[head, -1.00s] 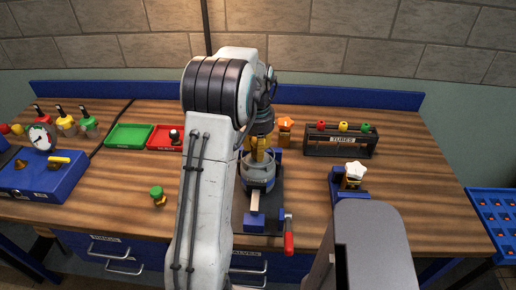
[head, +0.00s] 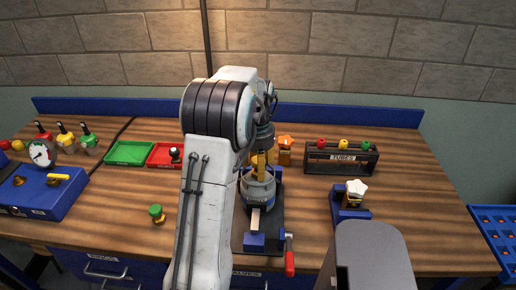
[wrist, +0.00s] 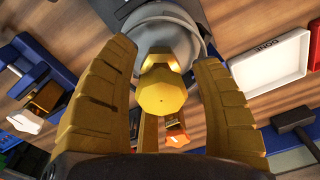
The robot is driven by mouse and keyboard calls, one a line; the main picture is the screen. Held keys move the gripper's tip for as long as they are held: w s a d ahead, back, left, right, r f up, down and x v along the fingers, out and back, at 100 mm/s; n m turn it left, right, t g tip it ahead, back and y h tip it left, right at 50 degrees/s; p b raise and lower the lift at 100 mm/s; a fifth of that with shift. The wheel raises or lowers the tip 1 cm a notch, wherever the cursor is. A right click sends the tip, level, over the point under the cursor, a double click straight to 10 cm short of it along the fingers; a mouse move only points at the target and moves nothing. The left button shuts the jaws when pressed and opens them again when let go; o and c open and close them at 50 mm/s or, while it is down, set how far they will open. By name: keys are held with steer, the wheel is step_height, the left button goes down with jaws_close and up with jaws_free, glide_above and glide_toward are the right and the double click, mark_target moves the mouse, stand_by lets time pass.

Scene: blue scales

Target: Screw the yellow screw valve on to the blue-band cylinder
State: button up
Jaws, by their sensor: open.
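The yellow screw valve (wrist: 162,92) shows in the wrist view, with its faceted knob over a brass fitting on top of the grey cylinder (wrist: 162,32). In the head view the cylinder (head: 257,186) stands upright in a dark vise (head: 254,243) with a red handle. Its blue band is hard to make out. My gripper (wrist: 165,90) is open, with one finger on each side of the valve and gaps showing between. In the head view the gripper (head: 263,165) is just above the cylinder, and the arm partly hides the area. How far the valve is threaded cannot be told.
An orange-topped valve (head: 286,143) stands behind the vise. A tube rack (head: 341,168) is at the back right, and a white-topped valve (head: 356,188) sits in a blue holder. Green (head: 130,152) and red (head: 164,162) trays and a gauge box (head: 45,197) are left.

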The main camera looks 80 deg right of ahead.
steer(key=r, duration=1)
steer(key=shift+a+r, duration=0.2)
steer(key=shift+r, duration=0.15)
stand_by(0.6)
